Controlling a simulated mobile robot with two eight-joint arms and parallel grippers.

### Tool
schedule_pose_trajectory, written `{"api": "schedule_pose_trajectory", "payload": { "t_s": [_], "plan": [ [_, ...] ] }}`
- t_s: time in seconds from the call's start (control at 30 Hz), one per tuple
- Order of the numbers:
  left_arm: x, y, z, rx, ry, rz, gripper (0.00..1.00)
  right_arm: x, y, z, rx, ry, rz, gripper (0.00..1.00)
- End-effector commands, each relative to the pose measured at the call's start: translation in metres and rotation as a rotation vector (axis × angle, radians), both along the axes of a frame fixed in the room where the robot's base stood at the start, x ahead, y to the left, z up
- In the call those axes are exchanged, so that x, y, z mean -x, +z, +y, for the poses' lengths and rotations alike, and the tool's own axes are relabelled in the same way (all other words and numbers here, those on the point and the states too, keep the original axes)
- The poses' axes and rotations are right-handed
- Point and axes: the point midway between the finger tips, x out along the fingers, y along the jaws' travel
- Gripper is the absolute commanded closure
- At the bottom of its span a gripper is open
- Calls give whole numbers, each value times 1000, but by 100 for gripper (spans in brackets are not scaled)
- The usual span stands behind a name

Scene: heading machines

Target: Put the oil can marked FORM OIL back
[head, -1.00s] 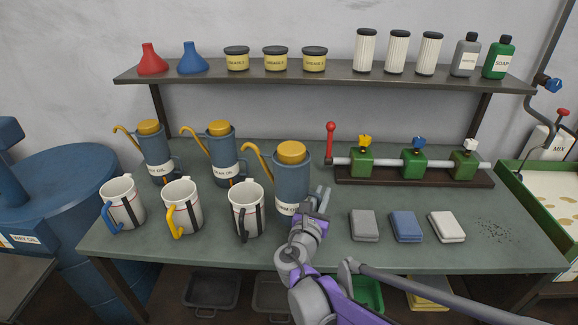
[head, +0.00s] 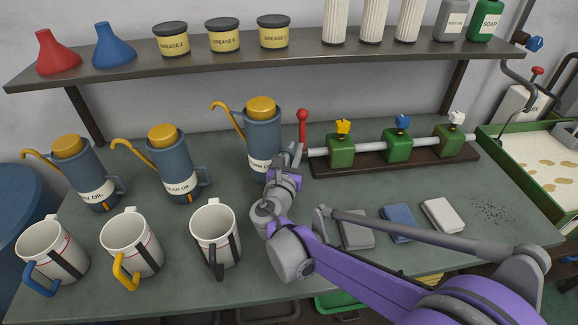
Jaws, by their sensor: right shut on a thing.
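The blue-grey oil can (head: 263,133) with a yellow cap and spout stands upright right of two similar cans. Its label is partly hidden and ends in "M OIL". My right gripper (head: 289,162) is shut on its handle side, on the can's right; the fingers are partly hidden. I cannot tell whether the can's base touches the bench. A left can (head: 82,172) and a middle can (head: 172,160) stand on the bench, labels partly readable. My left gripper is out of view.
Three white mugs, with blue (head: 50,250), yellow (head: 130,245) and black (head: 215,235) handles, stand in front. A valve rack (head: 400,163) with a red lever is close on the right. A shelf (head: 135,66) runs above. Folded cloths (head: 398,221) lie at front right.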

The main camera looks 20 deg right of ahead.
Motion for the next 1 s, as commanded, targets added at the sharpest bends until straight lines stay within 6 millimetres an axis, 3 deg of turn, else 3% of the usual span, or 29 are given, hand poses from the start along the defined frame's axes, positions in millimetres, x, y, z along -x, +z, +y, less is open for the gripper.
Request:
{"api": "schedule_pose_trajectory", "payload": {
  "t_s": [0.4, 0.77, 0.8, 0.93, 1.0],
  "plan": [
    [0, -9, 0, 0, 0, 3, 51, -1, -44, 0, -1, 0, -1, 100],
    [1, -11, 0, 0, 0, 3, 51, 0, -48, 0, -1, 0, -1, 100],
    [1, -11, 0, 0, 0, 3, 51, 0, -49, 0, 0, 0, 0, 82],
    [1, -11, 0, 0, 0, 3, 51, 0, -48, 0, 0, 1, 0, 59],
    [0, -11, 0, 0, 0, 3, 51, 0, -48, 0, 0, 1, 0, 56]
  ]
}}
